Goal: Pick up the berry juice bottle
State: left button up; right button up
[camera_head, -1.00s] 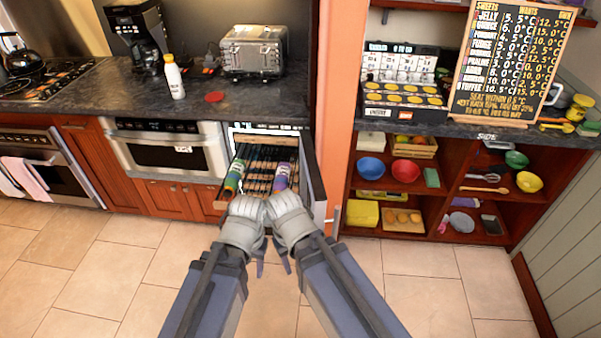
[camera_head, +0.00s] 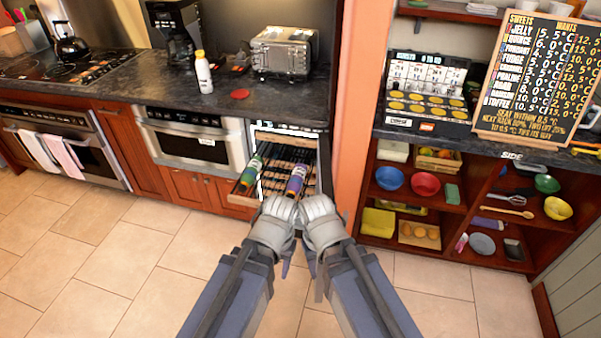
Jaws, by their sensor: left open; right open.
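A bottle with a purple label (camera_head: 296,181), which may be the berry juice, lies in the open drawer on dark slats. A green bottle (camera_head: 251,171) lies to its left in the same drawer (camera_head: 243,196). My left gripper (camera_head: 279,207) and my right gripper (camera_head: 318,207) are side by side, just in front of the drawer in the picture. Both are open, with nothing seen in them. Their fingertips are hard to make out, and I cannot tell whether they touch the drawer's front, which they partly cover.
A microwave (camera_head: 195,142) is built in left of the drawer. On the counter (camera_head: 140,103) above stand a white bottle (camera_head: 203,72), a toaster (camera_head: 281,50) and a coffee maker (camera_head: 178,45). An orange post (camera_head: 352,130) and open shelves are at right. The floor (camera_head: 120,255) is clear.

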aim_at(294, 187)
jog(key=i+z, duration=0.5)
jog(key=i+j+z, duration=0.2)
jog(key=i+z, duration=0.25)
jog(key=k, duration=0.05)
